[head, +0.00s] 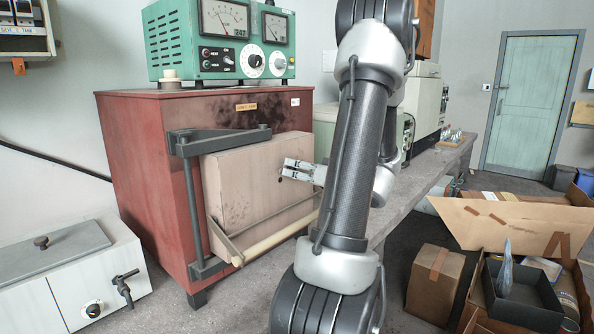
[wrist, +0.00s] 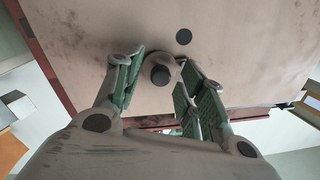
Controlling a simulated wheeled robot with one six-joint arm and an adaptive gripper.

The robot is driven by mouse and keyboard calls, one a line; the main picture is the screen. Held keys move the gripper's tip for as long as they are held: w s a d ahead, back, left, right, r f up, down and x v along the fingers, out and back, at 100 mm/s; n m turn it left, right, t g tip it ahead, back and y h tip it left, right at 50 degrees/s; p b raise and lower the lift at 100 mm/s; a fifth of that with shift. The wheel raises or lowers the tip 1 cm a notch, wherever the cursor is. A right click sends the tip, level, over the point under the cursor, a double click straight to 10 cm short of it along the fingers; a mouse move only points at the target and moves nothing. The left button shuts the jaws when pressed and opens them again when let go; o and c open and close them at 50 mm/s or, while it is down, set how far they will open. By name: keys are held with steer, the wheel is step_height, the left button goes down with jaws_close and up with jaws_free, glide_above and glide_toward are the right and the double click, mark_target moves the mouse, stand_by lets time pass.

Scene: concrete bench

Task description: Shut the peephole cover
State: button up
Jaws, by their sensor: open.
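The peephole (wrist: 183,37) is a dark round hole in the beige furnace door, uncovered in the wrist view. The peephole cover (wrist: 152,57) is a small beige-grey disc beside the hole, with a dark round knob (wrist: 161,75) standing out from it. My gripper (wrist: 159,68) is open, with one green-padded finger on each side of the cover and knob. I cannot tell whether either finger touches them. In the head view my gripper (head: 285,171) is at the right part of the door face (head: 245,185); the cover is not clear there.
The door hangs on a dark hinge frame (head: 190,200) on a red furnace (head: 140,150), with a pale handle bar (head: 275,240) low in front. A green meter box (head: 220,45) stands on top. A grey bench (head: 410,195) and cardboard boxes (head: 435,285) are to the right.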

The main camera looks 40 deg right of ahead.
mark_target(280, 180)
steer(key=shift+c, duration=0.4)
jaws_close()
steer(key=f+m, duration=0.1)
steer(key=m, duration=0.3)
steer(key=a+f+m, duration=0.1)
steer(key=m, duration=0.4)
steer(key=f+m, duration=0.1)
steer(key=m, duration=0.4)
steer(key=shift+a+f+t+h, duration=0.1)
steer(key=shift+a+t+h, duration=0.2)
steer(key=m, duration=0.3)
steer(key=a+m, duration=0.1)
steer(key=m, duration=0.1)
steer(key=shift+s+a+f+m+h, duration=0.1)
steer(key=shift+a+f+m+h, duration=0.1)
steer(key=shift+m+h, duration=0.2)
